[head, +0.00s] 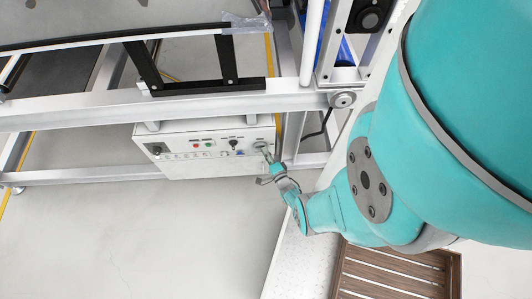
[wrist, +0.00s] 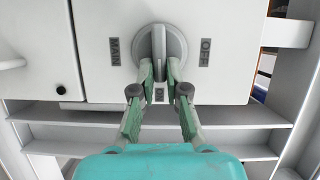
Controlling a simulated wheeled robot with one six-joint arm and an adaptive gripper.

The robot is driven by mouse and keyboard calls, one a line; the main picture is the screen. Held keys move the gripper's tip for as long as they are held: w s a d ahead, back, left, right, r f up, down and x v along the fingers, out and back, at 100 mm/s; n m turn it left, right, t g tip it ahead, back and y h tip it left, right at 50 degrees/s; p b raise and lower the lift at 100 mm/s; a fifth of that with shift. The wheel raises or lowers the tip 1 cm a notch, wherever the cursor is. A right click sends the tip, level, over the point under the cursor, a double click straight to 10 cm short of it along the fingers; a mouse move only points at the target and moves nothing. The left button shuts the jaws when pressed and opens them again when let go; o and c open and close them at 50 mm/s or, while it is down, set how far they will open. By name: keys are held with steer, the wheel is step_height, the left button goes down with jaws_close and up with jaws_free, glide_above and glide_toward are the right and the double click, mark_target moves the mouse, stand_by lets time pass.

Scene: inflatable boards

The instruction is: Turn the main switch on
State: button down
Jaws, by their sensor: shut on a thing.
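The main switch (wrist: 159,42) is a grey rotary knob with a raised bar on a round base, set in a white panel. In the wrist view its bar stands upright in the picture. My gripper (wrist: 160,70) is shut on the near end of the bar, one fingertip on each side. In the head view my gripper (head: 267,157) reaches the right end of the white control box (head: 195,170), partly covering the switch there.
The control box hangs under a metal frame (head: 100,113), with red and green buttons (head: 203,144) and a black knob (head: 234,143) left of my gripper. A wooden slatted crate (head: 390,275) is at the bottom. The floor (head: 130,235) in front is clear.

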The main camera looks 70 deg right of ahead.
steer(key=shift+s+f+m, duration=0.1)
steer(key=shift+m, duration=0.2)
stand_by(0.5)
steer(key=c, duration=1.2)
jaws_free()
steer(key=shift+r, duration=0.2)
steer(key=shift+r, duration=4.8)
